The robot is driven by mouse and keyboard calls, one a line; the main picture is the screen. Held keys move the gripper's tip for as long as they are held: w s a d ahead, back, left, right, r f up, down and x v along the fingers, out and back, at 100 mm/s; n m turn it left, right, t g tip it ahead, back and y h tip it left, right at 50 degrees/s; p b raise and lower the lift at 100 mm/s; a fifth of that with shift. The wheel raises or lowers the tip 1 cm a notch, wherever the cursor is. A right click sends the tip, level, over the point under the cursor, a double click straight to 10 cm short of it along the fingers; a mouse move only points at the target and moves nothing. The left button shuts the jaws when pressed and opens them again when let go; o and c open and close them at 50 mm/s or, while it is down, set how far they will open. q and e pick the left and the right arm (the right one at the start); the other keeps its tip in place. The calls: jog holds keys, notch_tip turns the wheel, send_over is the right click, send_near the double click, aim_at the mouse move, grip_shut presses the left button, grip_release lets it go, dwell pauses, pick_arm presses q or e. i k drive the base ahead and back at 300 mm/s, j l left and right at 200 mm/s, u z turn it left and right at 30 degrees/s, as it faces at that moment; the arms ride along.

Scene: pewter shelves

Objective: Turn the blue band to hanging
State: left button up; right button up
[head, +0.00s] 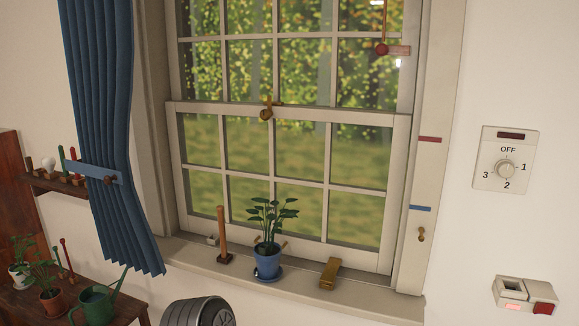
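A blue band (95,173) lies across the front of the dark blue curtain (100,80) in the head view, at the left. It runs nearly level, tilting slightly down to the right. A small dark brown knob (110,180) sits near its right end. The curtain narrows somewhat at the band and falls to a slanted lower edge. Whether the band goes around behind the curtain is hidden. Neither of my grippers is in view.
A small shelf (55,184) with several items is left of the curtain. Below are potted plants and a green watering can (93,305). The sill (300,283) holds a blue-potted plant (267,262). A dial (505,169) is on the right wall.

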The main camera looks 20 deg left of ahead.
aim_at(110, 176)
jog(key=u, duration=1.85)
